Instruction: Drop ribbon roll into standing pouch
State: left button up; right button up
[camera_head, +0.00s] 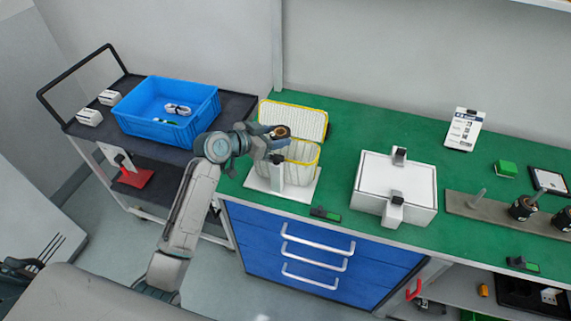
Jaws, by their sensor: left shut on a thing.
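My left gripper (272,142) comes in from the left and is shut on a small dark-rimmed ribbon roll (281,131) with a brown middle. It holds the roll over the standing pouch (305,154), a pale pouch with a yellow rim, on the green bench. The pouch's ribbed back flap (300,117) stands up behind the roll. My gripper and a white upright post of the stand hide part of the pouch's front and opening.
A white box (390,178) with a dark-topped clasp stands right of the pouch. Black rolls (523,207) sit on a post rack (468,205) farther right. A blue crate (180,130) rests on the dark cart at left. Green bench between pouch and box is mostly clear.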

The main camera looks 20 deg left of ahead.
pick_arm(q)
jog(key=shift+s+r, duration=0.1)
jog(key=o, duration=1.1)
jog(key=shift+c, duration=0.2)
jog(key=shift+a, duration=0.1)
jog(key=shift+s+a, duration=0.2)
jog(key=shift+s, duration=0.05)
jog(key=b+v, duration=0.3)
jog(key=v, duration=0.7)
jog(key=shift+b, duration=0.35)
